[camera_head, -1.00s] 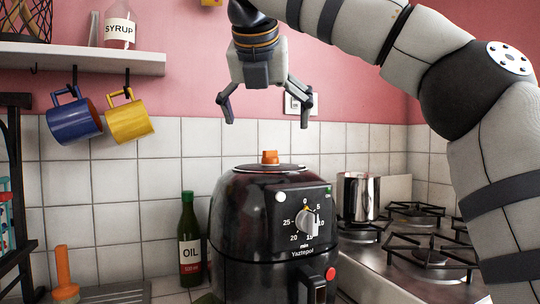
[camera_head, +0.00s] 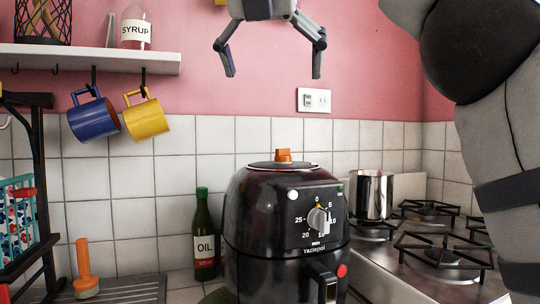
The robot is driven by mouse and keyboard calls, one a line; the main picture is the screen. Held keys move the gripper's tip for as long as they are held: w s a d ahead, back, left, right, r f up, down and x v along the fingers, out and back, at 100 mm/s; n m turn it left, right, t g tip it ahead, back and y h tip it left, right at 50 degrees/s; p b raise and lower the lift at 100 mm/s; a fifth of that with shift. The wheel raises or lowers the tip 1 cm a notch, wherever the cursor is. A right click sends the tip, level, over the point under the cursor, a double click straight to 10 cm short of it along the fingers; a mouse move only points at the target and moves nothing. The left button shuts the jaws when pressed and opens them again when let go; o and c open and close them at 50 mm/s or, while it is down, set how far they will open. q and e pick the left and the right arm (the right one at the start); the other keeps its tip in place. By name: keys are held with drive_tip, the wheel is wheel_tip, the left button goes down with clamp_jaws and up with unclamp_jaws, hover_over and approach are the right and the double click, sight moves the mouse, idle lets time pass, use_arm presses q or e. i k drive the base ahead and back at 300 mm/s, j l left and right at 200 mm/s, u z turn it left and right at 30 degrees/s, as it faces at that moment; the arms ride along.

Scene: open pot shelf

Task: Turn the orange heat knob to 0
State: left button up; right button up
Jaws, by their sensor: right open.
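The orange heat knob (camera_head: 283,155) sits on top of the black air fryer (camera_head: 285,240) in the lower middle. The fryer's front has a grey timer dial (camera_head: 319,219) with numbers around it. Any marks around the orange knob cannot be made out from here. My right gripper (camera_head: 273,75) hangs above the fryer, fingers pointing down, open and empty. It is clear of the knob by a wide gap. My left gripper is not in view.
A green oil bottle (camera_head: 204,235) stands close left of the fryer. A metal pot (camera_head: 371,195) stands on the gas hob (camera_head: 438,252) to the right. Blue (camera_head: 93,118) and yellow (camera_head: 146,118) mugs hang under the shelf (camera_head: 100,60). The space above the fryer is free.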

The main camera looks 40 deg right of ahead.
sight(282, 156)
drive_tip(key=k, duration=1.5)
